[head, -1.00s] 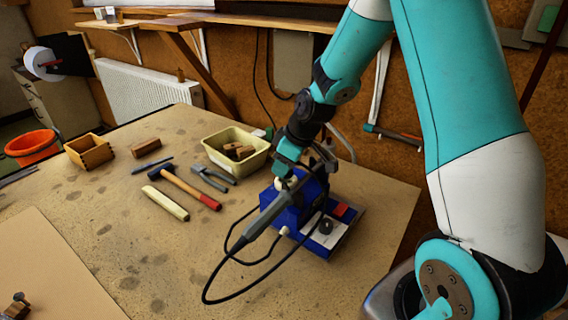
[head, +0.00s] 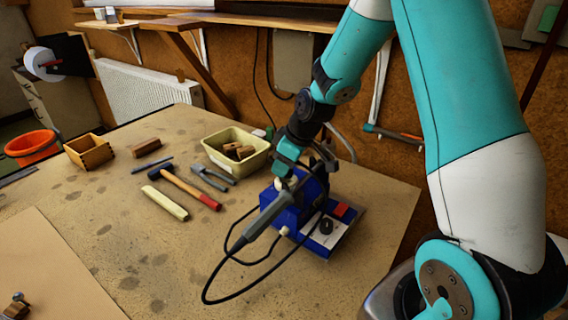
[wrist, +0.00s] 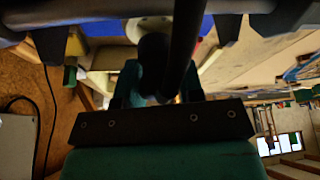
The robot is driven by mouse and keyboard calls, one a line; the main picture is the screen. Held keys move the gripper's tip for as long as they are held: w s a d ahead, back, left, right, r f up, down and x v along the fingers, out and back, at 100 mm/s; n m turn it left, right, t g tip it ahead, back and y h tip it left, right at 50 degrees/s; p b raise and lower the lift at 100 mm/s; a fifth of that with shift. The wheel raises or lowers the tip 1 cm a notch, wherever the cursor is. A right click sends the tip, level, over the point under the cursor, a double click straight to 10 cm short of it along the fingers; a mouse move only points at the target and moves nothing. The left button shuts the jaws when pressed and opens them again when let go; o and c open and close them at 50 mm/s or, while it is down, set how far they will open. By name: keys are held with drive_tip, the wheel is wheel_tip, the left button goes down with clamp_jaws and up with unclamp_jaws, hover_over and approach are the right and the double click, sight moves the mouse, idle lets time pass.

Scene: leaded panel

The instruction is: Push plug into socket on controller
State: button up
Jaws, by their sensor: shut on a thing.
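The controller (head: 330,236) is a blue box with a red switch and a dark knob on a pale panel, standing on the bench. Its blue side also shows at the top of the wrist view (wrist: 108,22). My gripper (head: 288,180) is low at the controller's left side, shut on a dark cylindrical piece taken to be the plug (wrist: 153,50). The plug is mostly hidden in the head view. A dark cable runs beside it in the wrist view. The socket is hidden, so I cannot tell how far the plug is in. A grey-handled iron (head: 268,217) leans in front.
A black cable (head: 225,299) loops over the bench left of the controller. The bench front is clear.

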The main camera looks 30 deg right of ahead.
drive_tip(key=shift+f+b, duration=0.75)
drive_tip(key=shift+f, duration=0.15)
drive_tip(key=o, duration=1)
drive_tip(key=shift+r, duration=0.1)
drive_tip(key=b+v, duration=0.2)
drive_tip(key=v, duration=1.5)
drive_tip(key=shift+r, duration=0.15)
drive_tip(key=s+a+g, duration=0.1)
drive_tip(key=s+a, duration=0.6)
drive_tip(key=s+a+f+g+y, duration=0.1)
drive_tip(key=s+a, duration=0.6)
drive_tip(key=s+a+f+g, duration=0.1)
drive_tip(key=s+a, duration=0.6)
drive_tip(key=shift+a+f+g+y, duration=0.15)
drive_tip(key=shift+g+y, duration=0.15)
drive_tip(key=shift+g, duration=0.1)
